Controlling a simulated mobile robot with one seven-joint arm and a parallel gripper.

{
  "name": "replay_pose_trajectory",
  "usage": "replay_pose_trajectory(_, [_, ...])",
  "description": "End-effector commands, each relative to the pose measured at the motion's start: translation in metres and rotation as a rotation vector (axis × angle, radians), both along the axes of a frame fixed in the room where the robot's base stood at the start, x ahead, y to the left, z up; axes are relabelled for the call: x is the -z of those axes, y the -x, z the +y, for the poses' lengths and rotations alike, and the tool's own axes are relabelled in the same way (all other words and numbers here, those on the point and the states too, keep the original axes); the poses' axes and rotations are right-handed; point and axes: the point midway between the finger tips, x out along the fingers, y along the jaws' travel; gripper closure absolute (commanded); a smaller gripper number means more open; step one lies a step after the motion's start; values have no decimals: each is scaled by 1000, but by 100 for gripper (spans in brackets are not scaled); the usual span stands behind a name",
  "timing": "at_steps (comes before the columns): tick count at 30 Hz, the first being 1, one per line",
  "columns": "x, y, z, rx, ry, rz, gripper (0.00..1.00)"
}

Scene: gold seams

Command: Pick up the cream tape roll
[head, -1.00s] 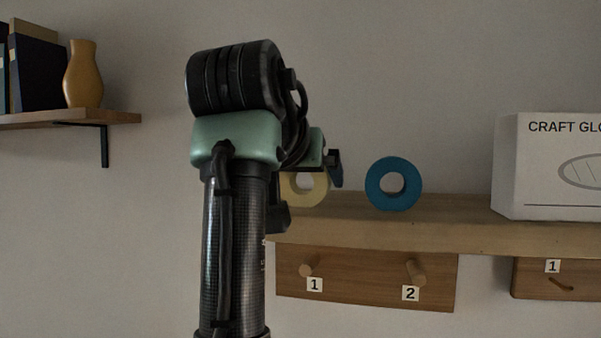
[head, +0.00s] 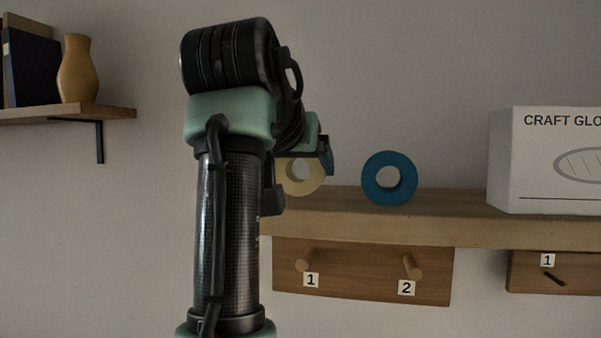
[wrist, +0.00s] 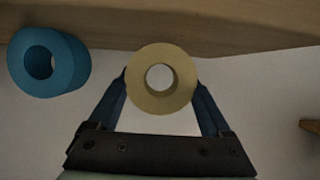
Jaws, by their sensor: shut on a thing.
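The cream tape roll (head: 303,188) shows in the head view above the left end of the wooden shelf, partly hidden behind my arm and gripper (head: 325,158). In the wrist view the cream roll (wrist: 160,101) sits between the two blue fingers of my gripper (wrist: 160,84), one finger against each side. My gripper is shut on it. The roll's hole faces the wrist camera. It appears slightly raised from the shelf, though the gap under it is hard to see.
A blue tape roll (head: 389,198) stands upright on the shelf (head: 400,228) to the right; it also shows in the wrist view (wrist: 72,65). A white craft box (head: 540,180) stands further right. Numbered peg boards (head: 360,275) hang below. A vase (head: 77,70) stands on a left shelf.

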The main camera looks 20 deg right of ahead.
Motion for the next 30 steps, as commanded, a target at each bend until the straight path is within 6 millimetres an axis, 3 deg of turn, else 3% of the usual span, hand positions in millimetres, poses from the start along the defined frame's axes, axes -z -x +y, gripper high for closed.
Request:
replay_pose_trajectory(15, [-75,1,0,1,1,-3,74])
replay_pose_trajectory(22, [-90,1,0,1,1,-1,74])
replay_pose_trajectory(30, [-92,1,0,1,1,-1,74])
